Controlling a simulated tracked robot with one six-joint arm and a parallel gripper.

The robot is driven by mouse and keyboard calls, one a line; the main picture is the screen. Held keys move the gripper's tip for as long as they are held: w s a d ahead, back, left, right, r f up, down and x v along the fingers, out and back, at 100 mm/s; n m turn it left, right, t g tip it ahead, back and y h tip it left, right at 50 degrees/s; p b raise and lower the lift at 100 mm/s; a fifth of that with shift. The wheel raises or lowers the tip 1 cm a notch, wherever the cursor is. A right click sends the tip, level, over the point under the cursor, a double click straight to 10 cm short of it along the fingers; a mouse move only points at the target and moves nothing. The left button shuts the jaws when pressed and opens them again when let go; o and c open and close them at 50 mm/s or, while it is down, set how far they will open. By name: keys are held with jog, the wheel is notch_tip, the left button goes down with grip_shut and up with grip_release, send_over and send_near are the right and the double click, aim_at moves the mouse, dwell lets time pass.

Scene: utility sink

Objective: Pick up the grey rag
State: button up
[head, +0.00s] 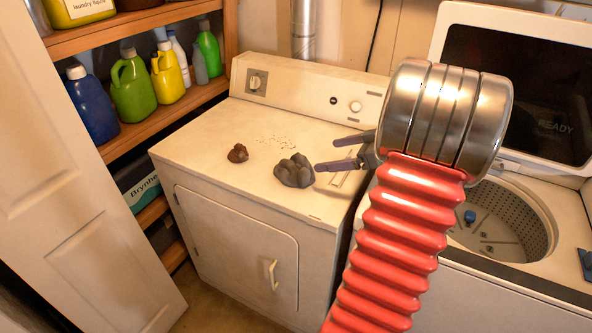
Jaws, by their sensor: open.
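A grey crumpled rag (294,171) lies on the white top of the dryer (215,135), near its front right. My gripper (328,154) is just to the right of the rag, with its two dark fingers spread apart and pointing left. The lower fingertip appears close to the rag's right edge; I cannot tell whether they touch. Nothing is held between the fingers. My wrist hides part of the dryer's right side.
A small brown lump (238,153) lies left of the rag, with pale crumbs (278,142) behind. A washer with a raised lid (520,80) and open drum (500,222) stands at right. Shelves with bottles (133,88) and a white door (75,190) are at left.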

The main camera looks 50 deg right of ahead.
aim_at(299, 160)
jog(key=shift+x, duration=4.4)
jog(key=shift+a, duration=0.1)
jog(key=shift+x, duration=2.55)
jog(key=shift+a, duration=0.15)
jog(key=shift+c, duration=0.4)
jog(key=c, duration=1)
